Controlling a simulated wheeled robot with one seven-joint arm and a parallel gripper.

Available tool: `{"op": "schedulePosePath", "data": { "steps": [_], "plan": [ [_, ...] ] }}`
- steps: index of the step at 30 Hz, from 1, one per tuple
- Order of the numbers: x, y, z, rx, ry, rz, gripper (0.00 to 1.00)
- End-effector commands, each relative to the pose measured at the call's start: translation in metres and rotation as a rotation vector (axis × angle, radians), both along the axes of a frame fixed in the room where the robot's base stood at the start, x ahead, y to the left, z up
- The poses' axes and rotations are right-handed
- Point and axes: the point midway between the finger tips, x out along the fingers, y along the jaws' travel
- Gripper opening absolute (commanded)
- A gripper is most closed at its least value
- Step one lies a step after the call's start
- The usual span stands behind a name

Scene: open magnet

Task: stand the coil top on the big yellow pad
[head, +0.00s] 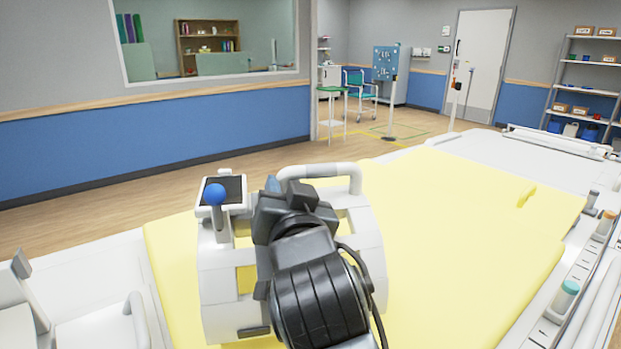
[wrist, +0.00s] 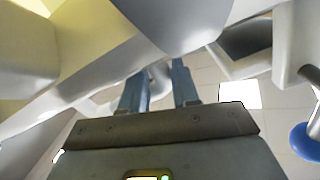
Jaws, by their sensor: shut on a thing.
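The coil top (head: 228,290) is a white curved frame with open windows, a bar handle and a dark panel on its upper left. It is over the near left part of the big yellow pad (head: 450,240), roughly upright; I cannot tell whether it touches the pad. My gripper (wrist: 158,88) is shut on the coil top, with its blue fingers on either side of a pale part of it. The coil top's white body (wrist: 80,60) fills much of the wrist view. In the head view my arm hides the grip and the coil top's middle.
A blue ball-topped knob (head: 214,194) stands up by the dark panel. Small bottles, one with a teal cap (head: 563,300), line the right rail. A small yellow piece (head: 526,195) lies on the far right of the pad. The pad's middle is otherwise clear.

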Motion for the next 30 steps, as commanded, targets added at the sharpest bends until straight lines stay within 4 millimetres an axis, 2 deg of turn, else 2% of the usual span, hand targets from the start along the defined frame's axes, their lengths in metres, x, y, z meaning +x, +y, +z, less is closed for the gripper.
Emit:
{"op": "schedulePosePath", "data": {
  "steps": [5, 12, 15, 26, 27, 30],
  "plan": [
    [0.001, 0.005, -0.003, 0.002, -0.007, 0.0, 0.0],
    [0.001, 0.005, -0.032, 0.001, -0.005, 0.0, 0.0],
    [0.001, 0.005, -0.038, 0.003, -0.007, 0.001, 0.0],
    [0.001, 0.005, -0.041, 0.004, -0.008, 0.0, 0.0],
    [0.001, 0.004, -0.044, 0.001, -0.001, 0.0, 0.34],
    [0.001, 0.004, -0.043, 0.001, -0.001, 0.0, 0.44]
  ]
}}
